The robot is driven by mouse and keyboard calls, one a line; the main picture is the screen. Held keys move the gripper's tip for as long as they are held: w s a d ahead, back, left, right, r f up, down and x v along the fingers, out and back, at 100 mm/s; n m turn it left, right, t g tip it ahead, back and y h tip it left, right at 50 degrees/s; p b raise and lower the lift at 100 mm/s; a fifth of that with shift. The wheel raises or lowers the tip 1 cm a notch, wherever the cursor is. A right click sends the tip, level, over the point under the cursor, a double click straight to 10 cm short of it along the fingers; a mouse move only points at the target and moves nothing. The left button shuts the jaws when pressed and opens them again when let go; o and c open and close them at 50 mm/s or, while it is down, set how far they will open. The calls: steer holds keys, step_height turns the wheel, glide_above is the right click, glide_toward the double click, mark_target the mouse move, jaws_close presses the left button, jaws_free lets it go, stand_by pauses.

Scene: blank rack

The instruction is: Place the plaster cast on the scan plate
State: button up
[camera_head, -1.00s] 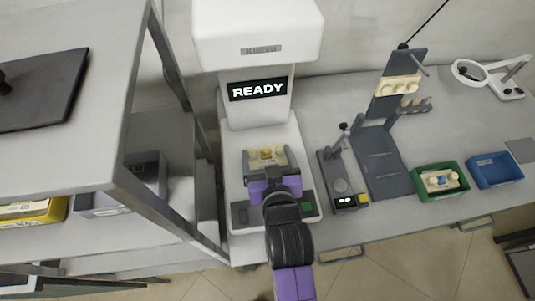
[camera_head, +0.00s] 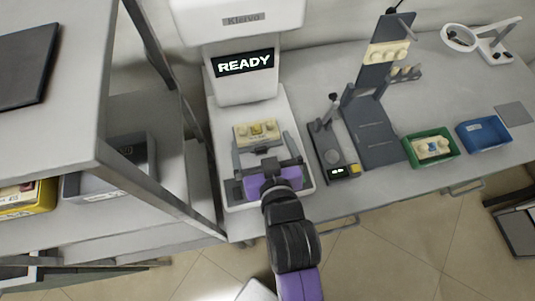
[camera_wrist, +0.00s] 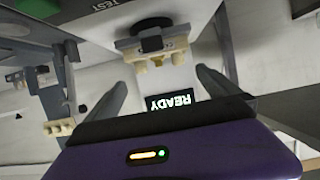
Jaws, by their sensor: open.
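The plaster cast (camera_head: 256,132), cream with a yellow patch, sits on the white scanner's base below its READY display. It also shows in the wrist view (camera_wrist: 157,62), next to a dark round part. The scan plate under it is mostly hidden, so I cannot tell how fully the cast rests on it. My gripper (camera_head: 264,153) is open and empty just in front of the cast, its two dark fingers spread and pointing toward it. The fingers appear apart from the cast.
The scanner's white head (camera_head: 240,20) overhangs the cast. To the right stand a small device (camera_head: 330,150), a grey stand (camera_head: 375,130) holding cream casts, a green tray (camera_head: 450,157) with another cast, and a blue tray (camera_head: 485,137). A metal shelf (camera_head: 165,95) is close on the left.

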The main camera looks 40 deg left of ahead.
steer(key=v, duration=0.6)
steer(key=shift+s+d+r, duration=0.15)
steer(key=shift+d+r, duration=0.05)
steer(key=shift+d, duration=0.1)
steer(key=d+f+m+t+h, duration=0.2)
steer(key=d+f+m, duration=0.1)
steer(key=d, duration=0.8)
steer(key=s+d+r+m+t+h, duration=0.2)
steer(key=s+d, duration=0.5)
steer(key=d, duration=0.4)
steer(key=s+d+r+m+t+h, duration=0.1)
steer(key=s+d+r+m+h, duration=0.3)
steer(key=d, duration=0.8)
steer(key=shift+s+m+t+h, duration=0.4)
steer(key=shift+s+h, duration=0.7)
steer(key=shift+s, duration=1.15)
